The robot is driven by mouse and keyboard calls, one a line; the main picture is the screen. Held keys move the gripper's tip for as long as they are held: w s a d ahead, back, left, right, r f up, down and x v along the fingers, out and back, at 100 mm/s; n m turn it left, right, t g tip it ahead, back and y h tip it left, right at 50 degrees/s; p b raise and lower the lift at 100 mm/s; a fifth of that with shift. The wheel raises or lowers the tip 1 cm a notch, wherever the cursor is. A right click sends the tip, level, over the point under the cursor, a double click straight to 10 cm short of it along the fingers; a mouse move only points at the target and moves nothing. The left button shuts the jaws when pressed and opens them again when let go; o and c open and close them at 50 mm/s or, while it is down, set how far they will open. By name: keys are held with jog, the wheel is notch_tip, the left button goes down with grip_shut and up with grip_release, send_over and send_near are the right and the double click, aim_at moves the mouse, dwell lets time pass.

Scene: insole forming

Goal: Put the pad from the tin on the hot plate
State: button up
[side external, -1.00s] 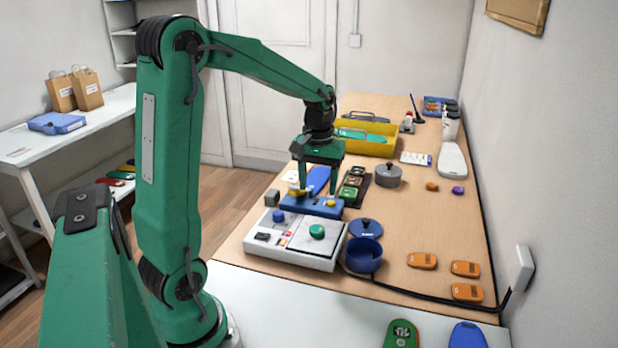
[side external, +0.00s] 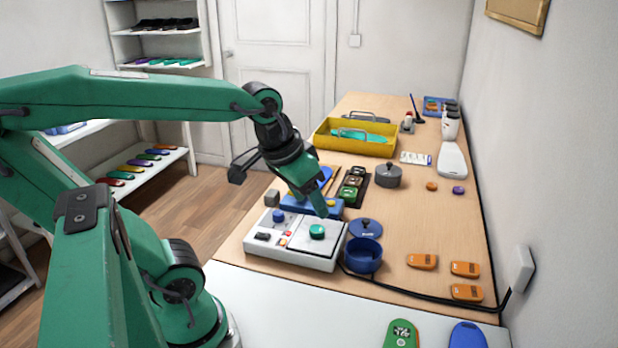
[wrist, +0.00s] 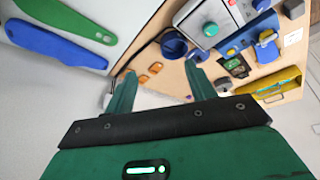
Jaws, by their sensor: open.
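The hot plate is the white unit (side external: 283,256) with a grey top plate (side external: 301,243) at the near end of the bench. A green round piece (side external: 317,231) sits on that plate, also seen in the wrist view (wrist: 211,29); I cannot tell if it is the pad. A blue open tin (side external: 363,262) stands right of the hot plate, its lid (side external: 365,228) lying behind it; its inside is not clear. A grey lidded tin (side external: 388,178) stands farther back. My gripper (side external: 323,210) is tilted above the hot plate's back side. In the wrist view its fingers (wrist: 160,70) are apart and empty.
A blue fixture (side external: 300,204) is just behind the hot plate. A dark tray (side external: 353,188) of small pieces and a yellow tote (side external: 350,145) lie beyond. Orange pieces (side external: 422,261) lie at right. A black cable (side external: 410,290) crosses the front edge.

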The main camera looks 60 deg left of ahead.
jog(key=s+d, duration=0.1)
jog(key=s+d+m+t, duration=0.1)
jog(key=shift+s+f+m, duration=0.15)
jog(key=shift+s+m, duration=0.15)
